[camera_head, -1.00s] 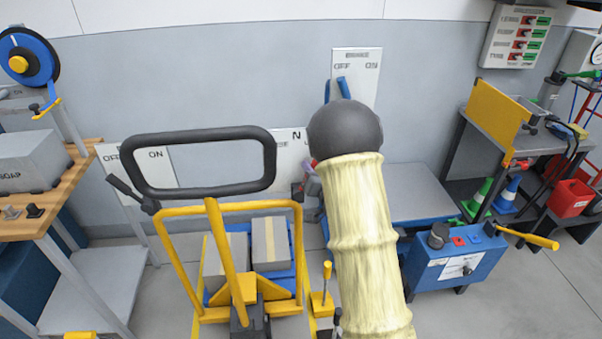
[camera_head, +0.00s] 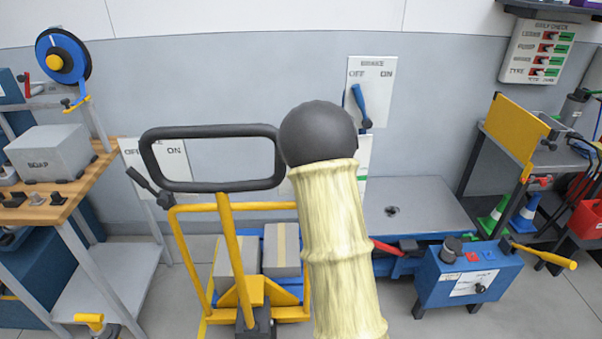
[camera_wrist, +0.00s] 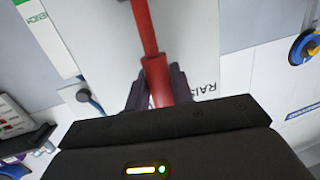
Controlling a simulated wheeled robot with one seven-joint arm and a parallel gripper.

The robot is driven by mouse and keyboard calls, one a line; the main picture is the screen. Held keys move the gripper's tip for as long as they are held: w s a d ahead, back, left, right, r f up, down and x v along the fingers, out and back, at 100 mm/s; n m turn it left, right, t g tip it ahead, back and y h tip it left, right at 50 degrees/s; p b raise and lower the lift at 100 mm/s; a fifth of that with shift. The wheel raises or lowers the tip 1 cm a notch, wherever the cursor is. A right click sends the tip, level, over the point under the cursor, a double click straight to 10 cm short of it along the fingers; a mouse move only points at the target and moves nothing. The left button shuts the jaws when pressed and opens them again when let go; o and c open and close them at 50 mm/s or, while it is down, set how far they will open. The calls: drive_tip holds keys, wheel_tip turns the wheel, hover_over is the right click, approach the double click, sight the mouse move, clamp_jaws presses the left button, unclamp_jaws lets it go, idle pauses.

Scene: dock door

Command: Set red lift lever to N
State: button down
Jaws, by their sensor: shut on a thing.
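The red lift lever (camera_wrist: 145,30) runs down from the top of the wrist view to between the dark fingers of my gripper (camera_wrist: 158,88), which is shut on it. A white panel (camera_wrist: 190,35) lies behind the lever, with lettering reading "RAIS" just right of the fingers. No N mark shows in the wrist view. In the head view my arm hides the gripper, the held lever and most of its panel. Only a white strip with a green band (camera_head: 363,165) shows right of my arm, so the lever's setting cannot be read.
A brake panel (camera_head: 384,110) with a blue lever (camera_head: 360,102) is above right of my arm. A yellow pallet truck with a black loop handle (camera_head: 212,187) stands close on the left. A blue box (camera_head: 447,285) and grey platform (camera_head: 425,190) are on the right.

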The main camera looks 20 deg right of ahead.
drive_tip(key=shift+a, duration=0.1)
idle(0.4)
drive_tip(key=c, duration=1.2)
unclamp_jaws()
drive_tip(key=shift+w, duration=0.1)
drive_tip(key=shift+c, duration=0.2)
drive_tip(key=b+v, duration=0.4)
drive_tip(key=v, duration=0.8)
drive_tip(key=shift+f, duration=0.35)
drive_tip(key=shift+a+b, duration=0.1)
drive_tip(key=shift+b, duration=0.4)
